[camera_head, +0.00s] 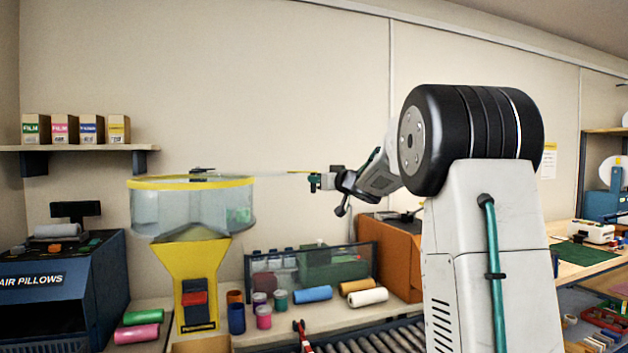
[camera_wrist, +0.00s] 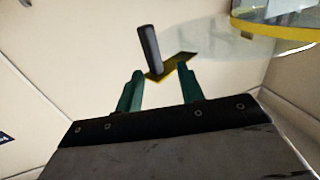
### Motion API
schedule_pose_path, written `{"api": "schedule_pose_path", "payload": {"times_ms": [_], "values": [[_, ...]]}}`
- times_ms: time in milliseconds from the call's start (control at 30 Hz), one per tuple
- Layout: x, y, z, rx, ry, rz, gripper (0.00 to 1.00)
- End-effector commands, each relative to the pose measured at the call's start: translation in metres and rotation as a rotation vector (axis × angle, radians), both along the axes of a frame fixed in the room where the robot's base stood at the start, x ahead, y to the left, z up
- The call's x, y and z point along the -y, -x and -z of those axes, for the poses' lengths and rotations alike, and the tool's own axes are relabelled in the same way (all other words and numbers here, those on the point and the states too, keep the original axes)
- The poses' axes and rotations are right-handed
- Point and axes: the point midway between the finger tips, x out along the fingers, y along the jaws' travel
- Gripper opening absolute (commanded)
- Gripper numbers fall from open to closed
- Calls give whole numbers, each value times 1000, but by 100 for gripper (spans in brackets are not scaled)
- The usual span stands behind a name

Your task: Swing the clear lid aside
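The clear lid (camera_head: 275,173) shows nearly edge-on in the head view, reaching out to the right from the top of the yellow hopper (camera_head: 190,270). Its far end, with a yellow patch, is by my gripper (camera_head: 313,182). In the wrist view the lid (camera_wrist: 225,62) is a faint clear disc with a yellow patch (camera_wrist: 182,64) and an upright dark handle (camera_wrist: 149,45). The green fingers of my gripper (camera_wrist: 161,74) stand apart, one on each side of the handle's foot, with gaps showing. Whether they touch the lid I cannot tell.
The hopper's clear drum (camera_head: 165,208) has a yellow rim, also at top right in the wrist view (camera_wrist: 285,28). A rack (camera_head: 310,268), coloured rolls (camera_head: 312,294) and jars stand on the bench below. A box shelf (camera_head: 80,148) hangs at left.

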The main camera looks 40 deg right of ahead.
Motion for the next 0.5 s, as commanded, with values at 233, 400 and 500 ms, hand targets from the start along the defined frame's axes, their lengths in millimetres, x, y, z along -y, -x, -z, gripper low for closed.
{"api": "schedule_pose_path", "payload": {"times_ms": [233, 400, 500], "values": [[-2, 27, 0, 0, -1, -1, 38], [-3, 29, 1, -1, -1, -2, 38], [-3, 29, 1, -1, -1, -2, 38]]}}
